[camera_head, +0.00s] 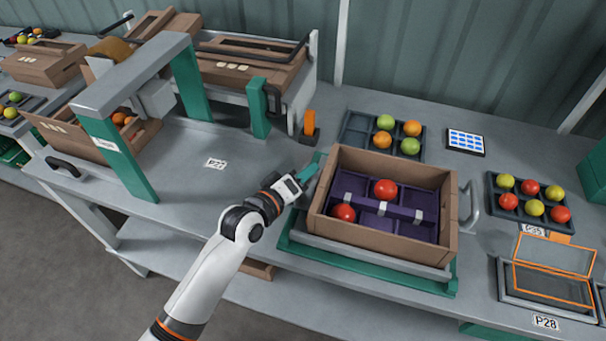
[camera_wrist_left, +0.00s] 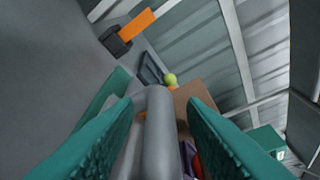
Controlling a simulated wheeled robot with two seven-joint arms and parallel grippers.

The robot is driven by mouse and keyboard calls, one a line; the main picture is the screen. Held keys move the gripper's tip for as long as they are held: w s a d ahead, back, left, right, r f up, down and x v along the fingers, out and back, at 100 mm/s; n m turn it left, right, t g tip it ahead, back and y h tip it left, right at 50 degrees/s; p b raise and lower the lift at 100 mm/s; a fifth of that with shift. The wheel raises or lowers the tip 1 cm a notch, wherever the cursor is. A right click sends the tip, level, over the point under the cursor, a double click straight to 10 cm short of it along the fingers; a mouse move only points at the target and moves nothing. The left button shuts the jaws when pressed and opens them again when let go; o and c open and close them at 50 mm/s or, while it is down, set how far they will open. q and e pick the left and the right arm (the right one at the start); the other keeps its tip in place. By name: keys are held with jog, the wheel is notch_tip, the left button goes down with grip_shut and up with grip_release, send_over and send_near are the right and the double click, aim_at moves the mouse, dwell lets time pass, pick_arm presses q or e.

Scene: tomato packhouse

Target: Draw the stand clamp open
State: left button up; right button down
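The green and grey stand (camera_head: 370,273) holds a brown crate (camera_head: 380,239) with a purple divider (camera_head: 402,195) and two red tomatoes in it. A grey looped clamp handle (camera_head: 472,207) shows at the stand's right side. My left gripper (camera_head: 309,172) is at the stand's left side, beside the crate wall. In the left wrist view, a rounded grey bar (camera_wrist_left: 159,132), apparently the clamp handle on this side, lies between my green fingertips (camera_wrist_left: 160,110). Narrow gaps show on both sides of it, so the gripper looks open around it. My right gripper is not in view.
A small orange-topped block (camera_head: 309,123) stands just behind my left gripper; it also shows in the left wrist view (camera_wrist_left: 136,26). A tomato tray (camera_head: 355,127) lies behind the crate. A green and grey frame (camera_head: 130,160) stands at left. The bench around label P27 (camera_head: 215,163) is clear.

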pick_arm(q)
jog(key=shift+c, duration=0.6)
grip_shut()
jog(key=shift+w+a, duration=0.3)
jog(key=shift+a, duration=0.6)
jog(key=shift+w+a, duration=0.25)
jog(key=shift+a, duration=0.6)
jog(key=shift+w+a, duration=0.15)
jog(key=shift+a, duration=0.15)
jog(key=shift+c, duration=0.5)
grip_release()
jog(key=shift+o, duration=1.1)
jog(key=shift+a, duration=0.15)
